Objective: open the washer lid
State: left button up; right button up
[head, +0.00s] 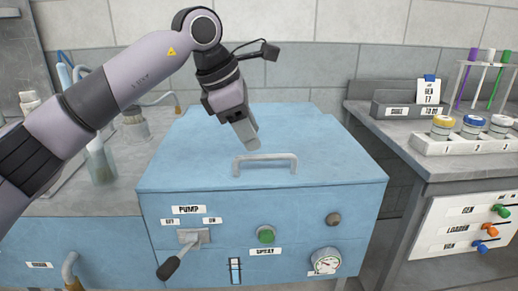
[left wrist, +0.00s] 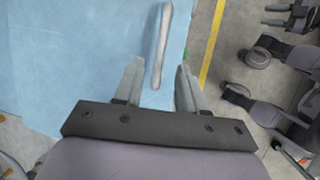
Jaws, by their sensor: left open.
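The blue washer lid (head: 200,155) is shut, lying flat on top of the blue washer cabinet. Its grey bar handle (head: 265,160) runs along the front part of the lid. In the left wrist view the lid (left wrist: 60,60) fills the left side, and the handle (left wrist: 161,45) stands ahead of the fingers. My left gripper (head: 251,138) is above the lid, just behind and left of the handle's middle. In the left wrist view the gripper (left wrist: 158,75) is open, with the handle's near end in line with the gap between its fingers.
The washer front carries a pump lever (head: 183,255), a green spray button (head: 266,234) and a gauge (head: 325,261). A bench on the right holds a tray of jars (head: 460,142) and a tube rack (head: 484,65). A glass jar (head: 101,163) stands on the left counter.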

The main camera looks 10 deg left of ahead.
aim_at(263, 156)
pick_arm(q)
jog(key=x, duration=0.5)
grip_shut()
jog(key=shift+r, duration=0.1)
